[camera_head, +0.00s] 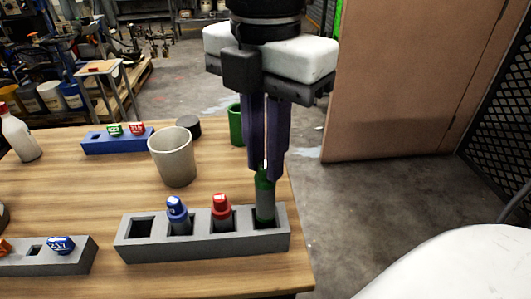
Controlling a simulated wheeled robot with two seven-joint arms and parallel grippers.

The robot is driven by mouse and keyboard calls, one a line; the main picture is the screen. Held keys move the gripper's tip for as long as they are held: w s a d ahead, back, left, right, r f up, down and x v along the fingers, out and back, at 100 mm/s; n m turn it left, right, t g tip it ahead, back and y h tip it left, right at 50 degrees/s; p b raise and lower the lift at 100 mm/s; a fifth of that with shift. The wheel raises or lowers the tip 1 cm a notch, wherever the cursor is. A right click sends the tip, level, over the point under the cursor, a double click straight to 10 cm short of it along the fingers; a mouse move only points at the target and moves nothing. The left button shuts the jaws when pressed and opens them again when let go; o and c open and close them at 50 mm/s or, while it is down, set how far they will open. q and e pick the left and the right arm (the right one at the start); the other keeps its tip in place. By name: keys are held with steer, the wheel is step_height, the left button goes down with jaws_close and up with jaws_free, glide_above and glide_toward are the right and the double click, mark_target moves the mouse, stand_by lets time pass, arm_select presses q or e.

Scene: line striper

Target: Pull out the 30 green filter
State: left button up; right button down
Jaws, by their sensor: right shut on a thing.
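A grey rack (205,247) with several square slots stands near the table's front right edge. The green filter (265,200) is upright at the rack's rightmost slot, its lower end at or in the slot. My right gripper (266,165) points down from above and is shut on the green filter's upper part, hiding its top and any number on it. A red-capped filter (221,207) and a blue-capped filter (177,210) stand in the two slots to its left. The leftmost slot is empty. My left gripper is not in view.
A beige cup (173,157), a dark round lid (188,127) and a green cup (237,126) stand behind the rack. A blue holder (115,143) is farther back left. A second grey rack (75,258) is at front left. The table's right edge is close.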

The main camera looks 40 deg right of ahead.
steer(key=shift+r+p, duration=0.7)
steer(key=shift+r, duration=0.6)
